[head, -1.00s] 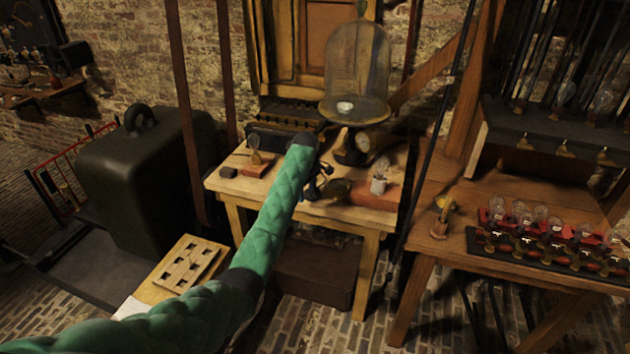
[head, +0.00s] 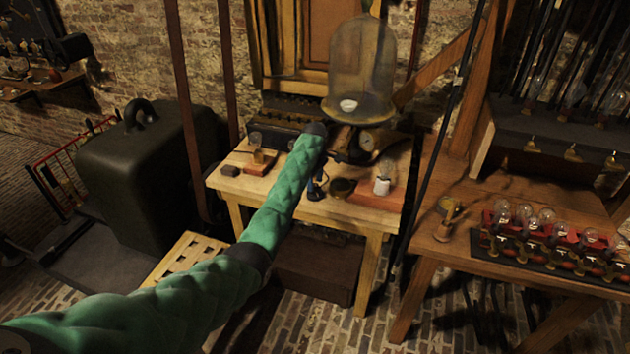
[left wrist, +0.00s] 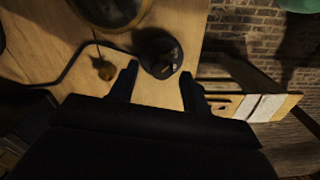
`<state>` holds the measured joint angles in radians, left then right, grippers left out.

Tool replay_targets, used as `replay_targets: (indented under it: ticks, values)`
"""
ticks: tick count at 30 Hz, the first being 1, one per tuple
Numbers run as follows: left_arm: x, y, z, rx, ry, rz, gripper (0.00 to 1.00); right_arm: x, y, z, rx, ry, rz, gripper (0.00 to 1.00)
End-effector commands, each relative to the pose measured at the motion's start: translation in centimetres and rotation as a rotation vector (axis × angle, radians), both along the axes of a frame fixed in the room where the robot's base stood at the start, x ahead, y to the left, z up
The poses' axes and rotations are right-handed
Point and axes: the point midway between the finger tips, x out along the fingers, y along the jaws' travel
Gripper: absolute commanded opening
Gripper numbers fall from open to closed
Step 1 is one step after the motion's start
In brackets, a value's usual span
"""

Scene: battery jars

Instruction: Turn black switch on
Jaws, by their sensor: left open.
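The black switch (left wrist: 160,54) is a round dark base with a small raised lever on top, on the wooden table. In the head view a small dark round thing (head: 342,187) just right of my left gripper looks like the same switch. My left gripper (left wrist: 158,84) is open and empty. Its two fingers point toward the switch, one on each side of its near edge in the left wrist view; I cannot tell whether they touch it. In the head view the gripper (head: 315,185) is partly hidden by my green arm. The lever's exact position is too dark to read.
A glass bell jar (head: 362,75) stands behind on the table (head: 237,181). A small white-based bulb (head: 382,185) is right of the switch, and a bulb on a wooden block (head: 258,160) is left. A second table (head: 455,225) at right carries several bulbs.

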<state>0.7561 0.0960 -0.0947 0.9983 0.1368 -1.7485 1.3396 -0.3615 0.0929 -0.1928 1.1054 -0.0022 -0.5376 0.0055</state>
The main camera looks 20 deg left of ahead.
Motion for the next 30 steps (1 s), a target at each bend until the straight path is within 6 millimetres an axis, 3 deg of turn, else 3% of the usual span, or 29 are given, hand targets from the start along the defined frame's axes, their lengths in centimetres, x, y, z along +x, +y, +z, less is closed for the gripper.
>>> replay_targets:
  ticks: [13, 14, 18, 21, 30]
  values:
    - [-0.02, -0.03, -1.26, 0.0, -0.001, 0.0, 0.48, -0.44, -0.3, -0.6, -0.001, -0.006, 0.002, 0.42]
    - [-0.02, -0.03, -1.25, 0.0, -0.001, 0.0, 0.46, -0.44, -0.3, -0.6, -0.001, -0.006, 0.002, 0.42]
    - [-0.02, -0.03, -1.24, 0.0, 0.0, 0.0, 0.19, -0.46, -0.32, -0.6, -0.002, -0.006, 0.001, 0.42]
    - [-0.02, -0.03, -1.22, 0.0, 0.0, 0.0, 0.03, -0.5, -0.39, -0.61, -0.002, -0.005, 0.001, 0.42]
    - [-0.01, -0.05, -1.07, 0.0, 0.0, -0.036, 0.03, -0.52, -0.51, -0.4, -0.001, -0.016, 0.002, 0.42]
